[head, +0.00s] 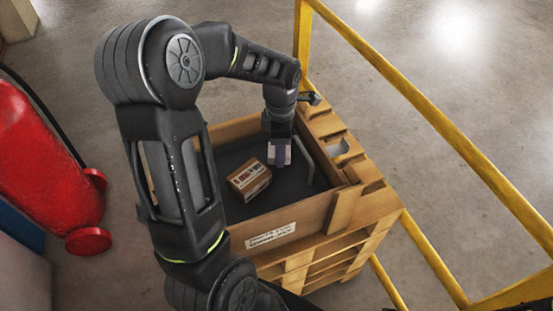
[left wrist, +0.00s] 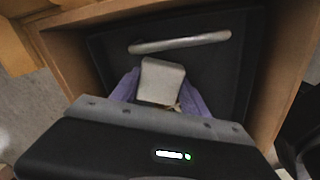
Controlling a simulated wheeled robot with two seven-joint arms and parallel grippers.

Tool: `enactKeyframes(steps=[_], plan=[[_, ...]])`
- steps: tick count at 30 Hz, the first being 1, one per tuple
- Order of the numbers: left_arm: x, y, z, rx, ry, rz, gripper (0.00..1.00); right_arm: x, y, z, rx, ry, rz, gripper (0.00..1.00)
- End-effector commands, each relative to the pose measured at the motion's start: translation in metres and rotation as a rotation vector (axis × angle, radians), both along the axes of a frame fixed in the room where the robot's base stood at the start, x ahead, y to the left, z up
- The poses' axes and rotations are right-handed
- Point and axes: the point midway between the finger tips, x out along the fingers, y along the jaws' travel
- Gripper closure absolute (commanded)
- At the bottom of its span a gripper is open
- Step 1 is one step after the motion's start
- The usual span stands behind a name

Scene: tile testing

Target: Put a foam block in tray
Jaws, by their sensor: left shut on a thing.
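My left gripper (head: 280,153) reaches down into a wooden tray (head: 305,218) with a dark floor. Its purple fingers are shut on a small pale block, which looks like the foam block (left wrist: 162,82), seen between the fingers in the left wrist view. In the head view the fingers mostly cover the block. It is inside the tray's walls, but I cannot tell whether it touches the floor. My right gripper is not in view.
A brown printed carton (head: 249,179) lies in the tray, left of my gripper. A pale bar (left wrist: 180,43) lies beyond the block. The tray sits on wooden pallets (head: 318,263). Yellow rails (head: 440,130) run along the right, and a red cylinder (head: 45,160) stands at left.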

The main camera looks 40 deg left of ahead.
Motion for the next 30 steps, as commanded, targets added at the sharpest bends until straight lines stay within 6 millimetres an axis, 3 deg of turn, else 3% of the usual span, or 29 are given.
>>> enactKeyframes(steps=[11,20,30], plan=[[0.0,0.0,-0.007,0.0,0.0,-0.001,0.84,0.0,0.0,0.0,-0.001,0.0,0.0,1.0],[0.0,0.0,-0.041,-0.001,0.001,-0.001,0.84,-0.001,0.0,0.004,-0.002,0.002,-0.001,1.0],[0.0,0.0,-0.045,0.0,-0.001,-0.001,0.84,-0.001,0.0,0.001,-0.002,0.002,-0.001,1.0]])
